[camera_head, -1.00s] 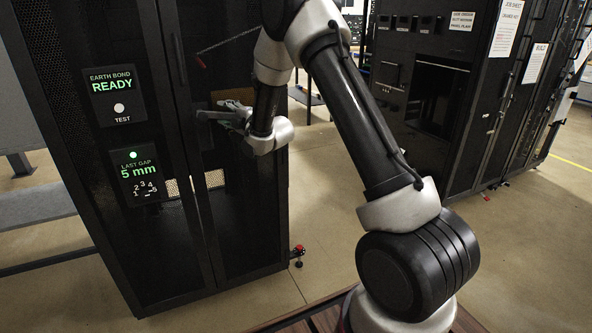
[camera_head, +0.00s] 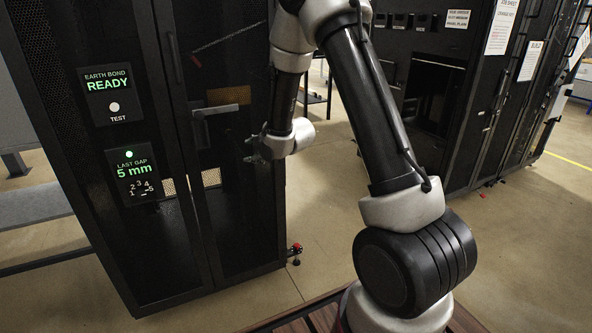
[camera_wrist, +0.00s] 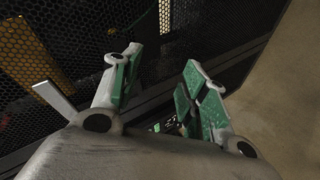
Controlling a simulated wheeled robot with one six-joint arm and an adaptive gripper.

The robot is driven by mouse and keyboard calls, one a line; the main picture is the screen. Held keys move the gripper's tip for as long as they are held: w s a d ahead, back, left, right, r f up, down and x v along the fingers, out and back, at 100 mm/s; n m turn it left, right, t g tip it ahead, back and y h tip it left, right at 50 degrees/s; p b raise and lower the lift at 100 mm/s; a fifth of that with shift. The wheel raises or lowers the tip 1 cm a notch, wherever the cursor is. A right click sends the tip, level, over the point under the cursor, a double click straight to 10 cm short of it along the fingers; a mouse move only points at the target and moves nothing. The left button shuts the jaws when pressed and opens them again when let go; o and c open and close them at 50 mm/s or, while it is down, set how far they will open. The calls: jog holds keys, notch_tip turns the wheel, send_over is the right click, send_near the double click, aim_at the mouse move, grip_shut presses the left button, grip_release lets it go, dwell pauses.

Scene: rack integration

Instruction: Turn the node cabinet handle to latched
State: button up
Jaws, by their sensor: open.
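The node cabinet (camera_head: 245,215) is the tall black mesh-doored cabinet at left in the head view. Its grey lever handle (camera_head: 217,110) points to the right, nearly horizontal, from a pivot near the door edge. My gripper (camera_head: 256,148) is open and empty, below and to the right of the handle and apart from it, close to the door. In the wrist view, my gripper's green-padded fingers (camera_wrist: 160,95) are spread. A grey bar (camera_wrist: 55,101), likely the handle, shows left of them, partly hidden by the gripper body.
The cabinet's left front carries an earth bond panel (camera_head: 113,95) reading READY and a last gap panel (camera_head: 135,175) reading 5 mm. A red-topped item (camera_head: 296,249) stands by the cabinet's lower right corner. Another black rack (camera_head: 470,120) stands at right, with open floor between.

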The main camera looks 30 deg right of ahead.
jog(key=s+d+m+g+h, duration=0.1)
jog(key=s+d+m+g, duration=0.2)
jog(key=s, duration=0.5)
jog(key=s+d+m+g+h, duration=0.2)
jog(key=s+d+m+g, duration=0.2)
jog(key=s, duration=0.5)
jog(key=shift+m+h, duration=0.3)
jog(key=shift+m, duration=0.6)
